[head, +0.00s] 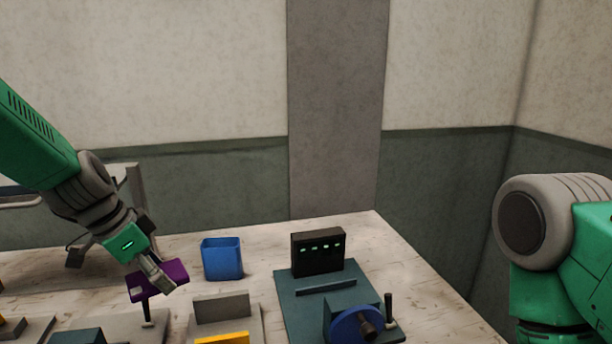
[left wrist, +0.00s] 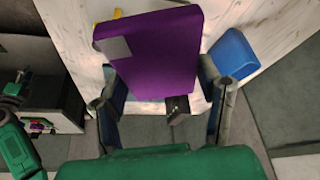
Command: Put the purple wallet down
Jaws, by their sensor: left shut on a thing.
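The purple wallet (head: 158,281) is a flat purple block held by my left gripper (head: 156,274) at the left of the head view. In the left wrist view the wallet (left wrist: 155,50) shows large, with a grey patch on one corner, between the two fingers of my left gripper (left wrist: 165,88). The gripper is shut on it. The wallet appears above the table (head: 410,272), near a small upright lever; the exact gap beneath it cannot be told. My right arm shows at the right edge of the head view, but its gripper is out of view.
A blue open bin (head: 222,259) stands right of the wallet. Right of it is a dark machine base (head: 305,291) with a black display box (head: 318,253), a blue wheel (head: 354,325) and a lever. A grey stand (head: 222,308) and a yellow piece (head: 222,338) lie in front. Bare table lies at the back right.

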